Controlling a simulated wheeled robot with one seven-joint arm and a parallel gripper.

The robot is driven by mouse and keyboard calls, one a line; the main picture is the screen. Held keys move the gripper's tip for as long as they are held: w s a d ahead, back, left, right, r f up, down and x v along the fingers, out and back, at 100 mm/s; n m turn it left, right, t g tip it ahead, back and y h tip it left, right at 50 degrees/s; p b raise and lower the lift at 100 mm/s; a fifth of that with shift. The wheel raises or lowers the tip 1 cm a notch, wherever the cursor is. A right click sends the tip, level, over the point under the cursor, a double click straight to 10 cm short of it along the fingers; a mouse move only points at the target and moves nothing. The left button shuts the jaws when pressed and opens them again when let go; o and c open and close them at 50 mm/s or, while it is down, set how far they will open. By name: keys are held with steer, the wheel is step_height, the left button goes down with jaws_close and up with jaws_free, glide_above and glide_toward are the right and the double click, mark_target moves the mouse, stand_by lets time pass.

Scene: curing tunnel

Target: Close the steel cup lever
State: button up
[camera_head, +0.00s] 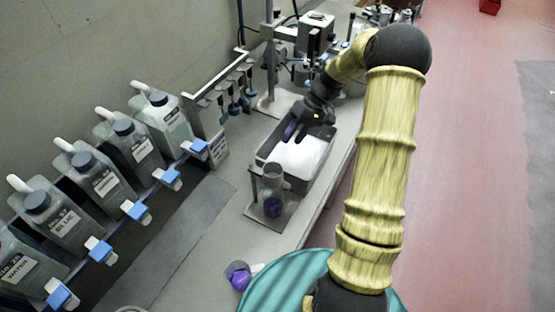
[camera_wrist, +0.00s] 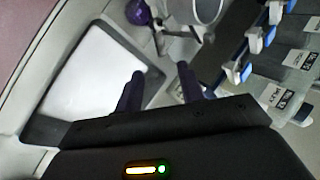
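A grey, shiny cup (camera_wrist: 195,10), which looks like the steel cup, is at the top of the wrist view, cut by the edge. A thin small part beside it (camera_wrist: 160,40) may be its lever; I cannot tell its position clearly. My gripper (camera_head: 298,130) is over the tray, apart from the cup. In the wrist view its two dark fingers (camera_wrist: 160,85) are spread with nothing between them.
A dark-rimmed tray (camera_head: 318,178) with a white inside lies under my gripper. Several jugs (camera_head: 105,180) with blue taps line the wall at left. A purple-filled cup (camera_head: 238,275) lies near the bench's front. Lab equipment (camera_head: 315,35) stands at the back.

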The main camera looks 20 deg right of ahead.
steer(key=p+x, duration=0.3)
steer(key=x, duration=0.8)
steer(key=shift+c, duration=0.5)
jaws_close()
